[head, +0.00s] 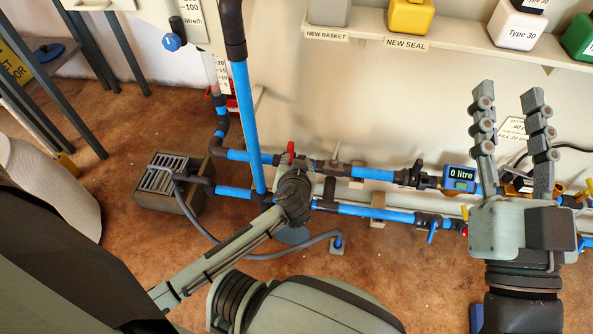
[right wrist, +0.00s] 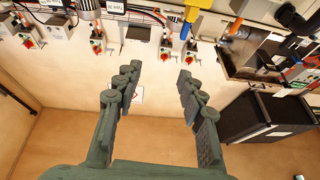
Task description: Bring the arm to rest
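My right gripper (head: 509,95) is at the right of the head view, pointing up, its two fingers apart with nothing between them. It also shows in the right wrist view (right wrist: 160,62), spread open and empty in front of a pale wall. Part of my own arm (head: 225,262) crosses the lower middle of the head view, in front of the pipes. I cannot make out my left gripper's fingers in either view.
Blue pipes (head: 366,173) with valves and a litre meter (head: 459,178) run along the wall behind my right gripper. A shelf (head: 459,43) with coloured containers is above. A grated drain box (head: 166,187) stands on the brown floor at left. A dark bin (right wrist: 268,117) is at right in the wrist view.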

